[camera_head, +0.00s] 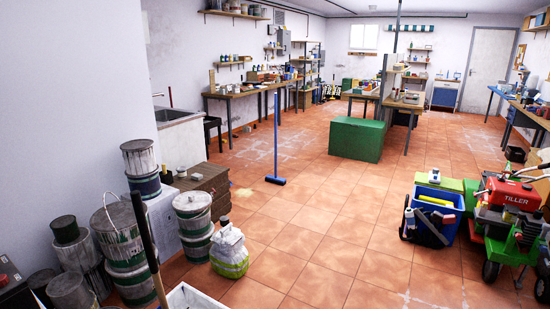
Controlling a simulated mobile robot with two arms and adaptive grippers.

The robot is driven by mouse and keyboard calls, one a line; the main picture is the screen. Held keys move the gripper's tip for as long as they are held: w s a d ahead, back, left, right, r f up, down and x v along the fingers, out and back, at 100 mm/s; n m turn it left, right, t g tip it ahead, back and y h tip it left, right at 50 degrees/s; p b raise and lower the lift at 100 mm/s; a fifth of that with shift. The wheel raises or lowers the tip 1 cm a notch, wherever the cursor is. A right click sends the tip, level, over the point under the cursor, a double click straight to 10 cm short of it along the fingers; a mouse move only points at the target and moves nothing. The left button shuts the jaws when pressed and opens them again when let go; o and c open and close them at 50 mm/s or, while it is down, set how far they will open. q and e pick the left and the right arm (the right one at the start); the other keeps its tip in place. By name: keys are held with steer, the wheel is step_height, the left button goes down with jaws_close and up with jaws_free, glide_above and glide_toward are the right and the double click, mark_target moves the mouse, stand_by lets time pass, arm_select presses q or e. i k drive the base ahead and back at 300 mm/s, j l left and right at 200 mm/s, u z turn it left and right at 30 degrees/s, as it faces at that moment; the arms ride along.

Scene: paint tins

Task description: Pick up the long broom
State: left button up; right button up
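A blue long-handled broom (276,139) stands upright on the tiled floor, left of the middle of the head view. Its thin handle rises from a wide, flat blue head (275,181) resting on the tiles. A second long handle (150,244), dark at the top and brown below, leans in the near left foreground. Its lower end is hidden or cut off, so I cannot tell what tool it belongs to. Neither of my grippers is in view.
Paint tins (122,240) are stacked at the near left, beside a white bag with green (229,252). A green box (356,139) stands beyond the broom. A blue bin (437,213) and a red tiller (513,195) are at right. The central floor is clear.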

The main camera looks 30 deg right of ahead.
mark_target(276, 180)
steer(key=i+l+z, duration=0.8)
steer(key=i+z, duration=0.35)
steer(key=i+l+z, duration=0.1)
steer(key=i+z, duration=0.3)
steer(key=i+j+z, duration=0.1)
steer(key=i+z, duration=0.25)
steer(key=i, duration=0.15)
steer(key=i+u, duration=0.2)
steer(key=i, duration=0.45)
steer(key=i+u, duration=0.2)
steer(key=i, duration=0.45)
steer(key=i+l+u, duration=0.2)
steer(key=i, duration=0.45)
